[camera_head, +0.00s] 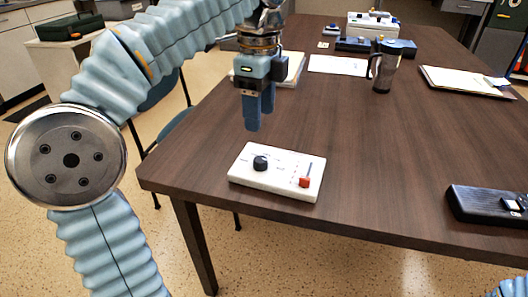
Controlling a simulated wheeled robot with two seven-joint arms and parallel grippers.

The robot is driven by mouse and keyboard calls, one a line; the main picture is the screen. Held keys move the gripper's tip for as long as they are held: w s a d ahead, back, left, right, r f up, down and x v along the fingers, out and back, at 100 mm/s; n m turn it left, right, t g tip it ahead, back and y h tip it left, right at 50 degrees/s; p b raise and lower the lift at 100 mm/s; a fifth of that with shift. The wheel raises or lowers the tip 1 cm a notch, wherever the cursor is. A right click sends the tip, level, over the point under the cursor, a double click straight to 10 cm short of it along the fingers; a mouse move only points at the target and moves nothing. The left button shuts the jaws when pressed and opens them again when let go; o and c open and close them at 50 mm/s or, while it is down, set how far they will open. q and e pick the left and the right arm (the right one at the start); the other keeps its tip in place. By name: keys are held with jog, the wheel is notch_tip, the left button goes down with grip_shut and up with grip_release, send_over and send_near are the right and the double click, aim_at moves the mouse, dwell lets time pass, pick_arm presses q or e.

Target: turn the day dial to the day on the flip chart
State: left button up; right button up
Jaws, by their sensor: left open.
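A white control box (276,172) lies near the front left edge of the table. The small print around the knob is too small to read. My left gripper (259,115) points down above the table, just behind and above the box, apart from the knob. Its two blue fingers are open and nothing shows between them. I cannot make out a flip chart or its day. My right gripper is not in view.
The dark wooden table (370,150) has clear room in its middle. A black device (482,206) lies at the right front. A dark mug (384,68), a clipboard with papers (465,82), a white sheet (338,65) and a white machine (372,26) stand or lie farther back.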

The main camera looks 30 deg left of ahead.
aim_at(261, 159)
pick_arm(q)
notch_tip(261, 159, down, 11)
jog(key=shift+r+b, duration=0.1)
jog(key=shift+b, duration=1.1)
jog(key=shift+c, duration=0.3)
jog(key=c, duration=1)
